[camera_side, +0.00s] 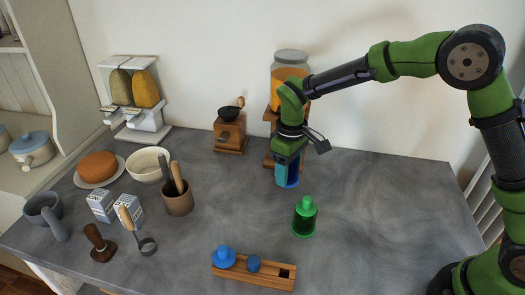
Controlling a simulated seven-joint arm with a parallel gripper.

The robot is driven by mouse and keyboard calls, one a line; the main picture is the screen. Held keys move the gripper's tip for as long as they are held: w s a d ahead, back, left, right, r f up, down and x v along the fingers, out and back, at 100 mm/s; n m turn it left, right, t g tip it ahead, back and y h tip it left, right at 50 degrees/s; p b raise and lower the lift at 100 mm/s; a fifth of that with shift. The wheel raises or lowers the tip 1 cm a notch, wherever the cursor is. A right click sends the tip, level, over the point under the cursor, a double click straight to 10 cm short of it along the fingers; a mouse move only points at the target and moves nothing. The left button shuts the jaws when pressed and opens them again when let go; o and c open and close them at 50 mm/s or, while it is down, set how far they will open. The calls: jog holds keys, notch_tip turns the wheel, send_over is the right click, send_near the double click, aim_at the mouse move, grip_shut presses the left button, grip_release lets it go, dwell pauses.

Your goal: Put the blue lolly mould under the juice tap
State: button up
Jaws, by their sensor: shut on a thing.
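My gripper (288,168) is shut on a blue lolly mould (290,183), in front of the juice dispenser. My fingers and wrist hide much of the mould. The juice dispenser (291,58) is a clear jar of orange juice with a grey lid on a wooden stand (268,161) near the back wall. My arm covers the stand's front, and the tap itself is hidden. I cannot tell whether the mould touches the counter or the stand.
A green mould-like piece (305,217) stands in front of my gripper. A wooden rack (270,278) with two blue pieces (224,258) lies at the front. A wooden coffee grinder (230,133) is left of the dispenser. The counter to the right is clear.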

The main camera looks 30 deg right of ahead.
aim_at(286, 199)
jog(key=shift+f, duration=3.55)
jog(key=shift+f, duration=0.1)
jog(key=o, duration=1.1)
jog(key=shift+c, duration=0.2)
